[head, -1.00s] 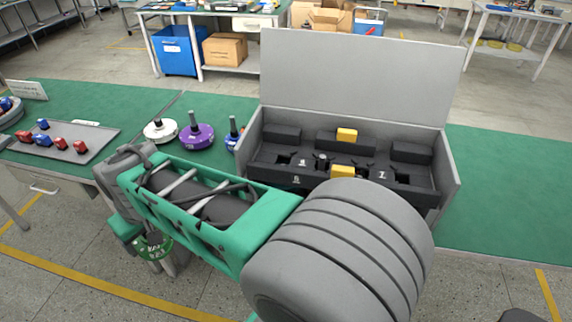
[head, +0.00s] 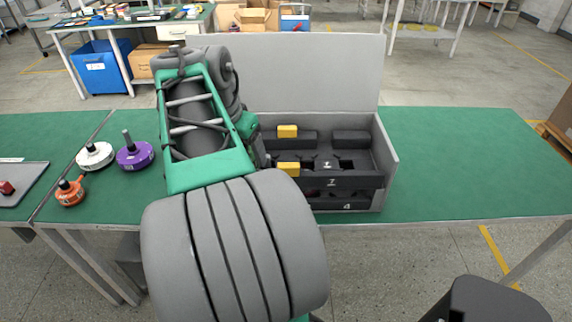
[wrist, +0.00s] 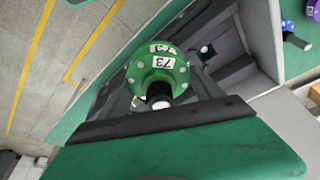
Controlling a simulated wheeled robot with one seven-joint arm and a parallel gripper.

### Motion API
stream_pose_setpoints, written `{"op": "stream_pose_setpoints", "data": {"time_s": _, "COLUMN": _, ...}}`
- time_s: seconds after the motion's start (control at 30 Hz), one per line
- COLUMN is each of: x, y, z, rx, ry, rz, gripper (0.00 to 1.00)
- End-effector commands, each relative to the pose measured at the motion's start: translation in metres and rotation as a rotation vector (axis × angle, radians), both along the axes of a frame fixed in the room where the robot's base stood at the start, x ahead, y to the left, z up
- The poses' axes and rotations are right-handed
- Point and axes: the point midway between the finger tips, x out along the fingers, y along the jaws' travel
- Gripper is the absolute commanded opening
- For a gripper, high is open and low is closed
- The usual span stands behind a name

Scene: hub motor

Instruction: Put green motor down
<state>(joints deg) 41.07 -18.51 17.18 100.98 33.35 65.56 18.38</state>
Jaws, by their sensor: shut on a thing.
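The green motor (wrist: 160,72), a round disc with white labels and a dark shaft, shows in the wrist view. My gripper (wrist: 158,101) is shut on it at the shaft; the near finger hides part of the grip. Behind the motor is the open grey case (wrist: 262,35) with dark foam inside; I cannot tell the height of the motor above it. In the head view the case (head: 390,160) stands open on the green table, and my arm covers its left part. The motor and fingertips are hidden there.
White (head: 95,156), purple (head: 135,152) and orange (head: 70,192) motors stand on the green table (head: 470,170) left of my arm. Yellow blocks (head: 288,131) sit in the case's black foam (head: 350,137). The raised lid (head: 320,70) stands behind. The table right of the case is clear.

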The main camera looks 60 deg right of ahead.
Motion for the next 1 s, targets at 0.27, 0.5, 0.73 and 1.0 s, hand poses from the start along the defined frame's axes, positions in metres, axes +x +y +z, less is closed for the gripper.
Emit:
{"op": "stream_pose_setpoints", "data": {"time_s": 0.27, "x": -0.049, "y": -0.029, "z": 0.018, "rx": -0.003, "ry": -0.002, "rz": -0.283, "gripper": 0.03}}
{"op": "stream_pose_setpoints", "data": {"time_s": 0.5, "x": -0.049, "y": -0.077, "z": -0.004, "rx": -0.001, "ry": 0.002, "rz": -0.293, "gripper": 0.03}}
{"op": "stream_pose_setpoints", "data": {"time_s": 0.73, "x": -0.045, "y": -0.131, "z": -0.037, "rx": 0.000, "ry": 0.002, "rz": -0.289, "gripper": 0.03}}
{"op": "stream_pose_setpoints", "data": {"time_s": 1.0, "x": -0.042, "y": -0.161, "z": -0.072, "rx": -0.003, "ry": 0.000, "rz": -0.287, "gripper": 0.03}}
